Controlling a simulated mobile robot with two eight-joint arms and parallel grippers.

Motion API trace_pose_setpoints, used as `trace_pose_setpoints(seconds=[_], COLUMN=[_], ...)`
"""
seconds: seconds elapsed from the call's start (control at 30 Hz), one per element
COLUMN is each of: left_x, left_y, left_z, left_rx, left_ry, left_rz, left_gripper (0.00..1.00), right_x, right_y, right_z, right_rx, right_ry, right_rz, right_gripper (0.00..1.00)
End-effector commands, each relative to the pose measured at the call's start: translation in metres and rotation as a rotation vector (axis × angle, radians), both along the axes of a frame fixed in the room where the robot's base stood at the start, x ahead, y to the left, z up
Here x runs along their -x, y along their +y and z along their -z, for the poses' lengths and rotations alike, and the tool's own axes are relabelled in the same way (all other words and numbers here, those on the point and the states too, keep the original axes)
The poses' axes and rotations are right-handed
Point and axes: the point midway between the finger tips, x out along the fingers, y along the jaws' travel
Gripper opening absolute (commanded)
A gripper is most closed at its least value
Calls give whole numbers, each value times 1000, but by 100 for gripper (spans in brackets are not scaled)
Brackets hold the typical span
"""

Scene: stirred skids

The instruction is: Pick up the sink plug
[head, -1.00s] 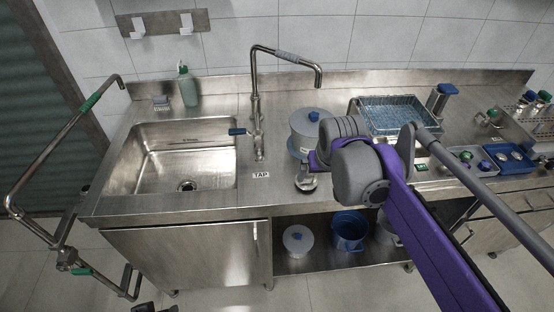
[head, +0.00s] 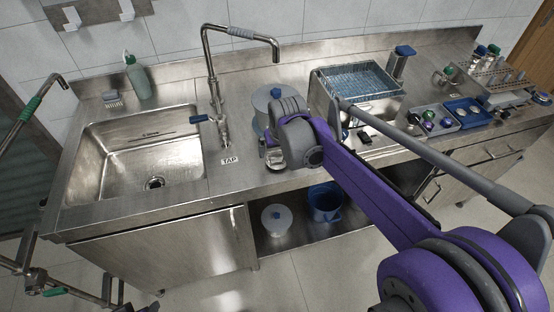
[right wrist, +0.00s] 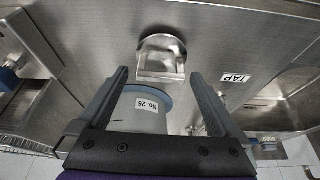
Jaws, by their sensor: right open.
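No piece is plainly a sink plug. A shiny, short round piece (right wrist: 162,58) stands on the steel counter in the right wrist view, beyond my fingertips. It may be the plug; I cannot tell. It also shows in the head view (head: 275,160), just below my right wrist. My right gripper (right wrist: 160,76) is open and empty, with its fingers apart on either side of this piece's line. In the head view the wrist hides the fingers. The sink (head: 140,150) at the left has a dark drain (head: 155,183) at its bottom. My left gripper is not in view.
A grey tub with a blue lid, labelled No. 26 (right wrist: 146,112), stands close to my right fingers. A tap (head: 214,85) rises to the left, beside a TAP label (head: 230,160). A wire basket (head: 355,80) and trays (head: 430,122) lie right.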

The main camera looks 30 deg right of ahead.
Motion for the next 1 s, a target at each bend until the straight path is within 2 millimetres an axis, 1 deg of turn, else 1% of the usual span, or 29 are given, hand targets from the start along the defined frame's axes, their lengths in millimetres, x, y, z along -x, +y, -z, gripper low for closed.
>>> trace_pose_setpoints(seconds=[0.03,0.1,0.37,0.4,0.47,0.5,0.57,0.6,0.67,0.7,0.83,1.0], left_x=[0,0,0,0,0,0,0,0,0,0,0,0], left_y=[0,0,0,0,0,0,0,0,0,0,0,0], left_z=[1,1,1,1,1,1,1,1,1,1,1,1], left_rx=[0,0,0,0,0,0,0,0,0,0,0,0], left_ry=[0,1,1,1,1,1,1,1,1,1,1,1], left_rz=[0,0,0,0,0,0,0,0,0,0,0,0], left_gripper=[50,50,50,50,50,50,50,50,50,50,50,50], right_x=[-3,-4,-5,-5,-5,-5,-5,-5,-5,-5,-5,-5], right_y=[0,-1,-1,-1,-1,-1,-1,-1,-1,-1,-1,-1], right_z=[7,11,13,13,13,13,13,13,13,13,13,12], right_rx=[0,0,0,0,0,0,0,0,0,0,0,0], right_ry=[0,0,0,0,0,0,0,0,0,0,0,0], right_rz=[0,-1,-1,-1,-1,-1,-1,-1,0,0,0,0], right_gripper=[100,100,100,93,82,75,64,57,46,39,15,15])
